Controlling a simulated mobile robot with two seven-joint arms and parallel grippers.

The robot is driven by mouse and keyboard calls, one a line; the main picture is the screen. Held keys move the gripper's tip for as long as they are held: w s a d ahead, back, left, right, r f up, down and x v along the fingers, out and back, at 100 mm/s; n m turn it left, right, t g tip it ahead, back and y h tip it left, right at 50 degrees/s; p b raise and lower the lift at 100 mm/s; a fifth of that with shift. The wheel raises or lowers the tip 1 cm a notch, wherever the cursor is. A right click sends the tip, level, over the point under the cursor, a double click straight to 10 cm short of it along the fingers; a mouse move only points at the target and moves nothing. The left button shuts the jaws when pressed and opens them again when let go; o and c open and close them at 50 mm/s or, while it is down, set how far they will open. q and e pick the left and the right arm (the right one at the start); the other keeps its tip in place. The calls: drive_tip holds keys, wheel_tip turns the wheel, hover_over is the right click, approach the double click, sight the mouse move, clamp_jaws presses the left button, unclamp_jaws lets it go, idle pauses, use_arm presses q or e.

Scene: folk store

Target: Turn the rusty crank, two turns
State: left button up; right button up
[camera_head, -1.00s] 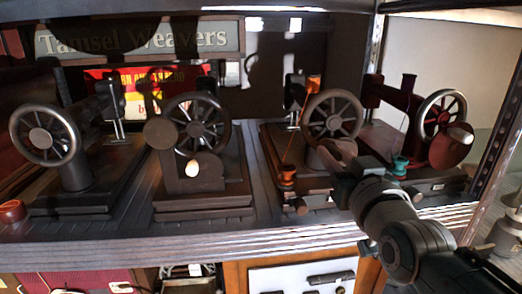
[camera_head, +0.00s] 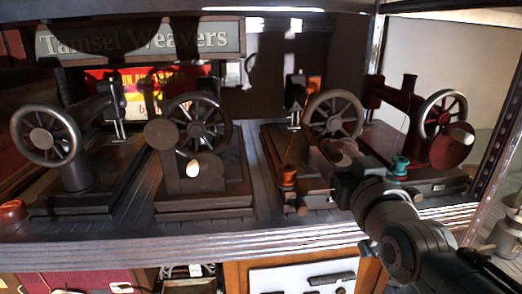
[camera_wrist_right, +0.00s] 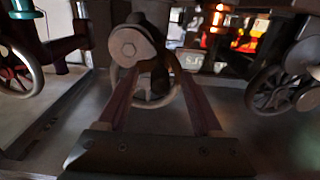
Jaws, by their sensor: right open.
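Several old sewing machines with spoked handwheels stand on the shelf. The machine in front of my right gripper has a brownish, worn handwheel (camera_head: 333,115), which fits the rusty crank best. Below its hub is a round grey-brown crank disc (camera_head: 340,152). The crank's handle is not clearly visible. My left gripper is out of view.
A dark machine (camera_head: 197,122) with a pale knob stands to the left, and a red machine (camera_head: 420,125) close on the right. A metal shelf post (camera_head: 497,140) rises at the right.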

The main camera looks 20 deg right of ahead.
drive_tip(key=p+v, duration=0.2)
drive_tip(key=v, duration=0.1)
drive_tip(key=shift+r, duration=0.1)
drive_tip(key=p+v, duration=0.3)
drive_tip(key=v, duration=0.3)
idle(0.5)
idle(0.3)
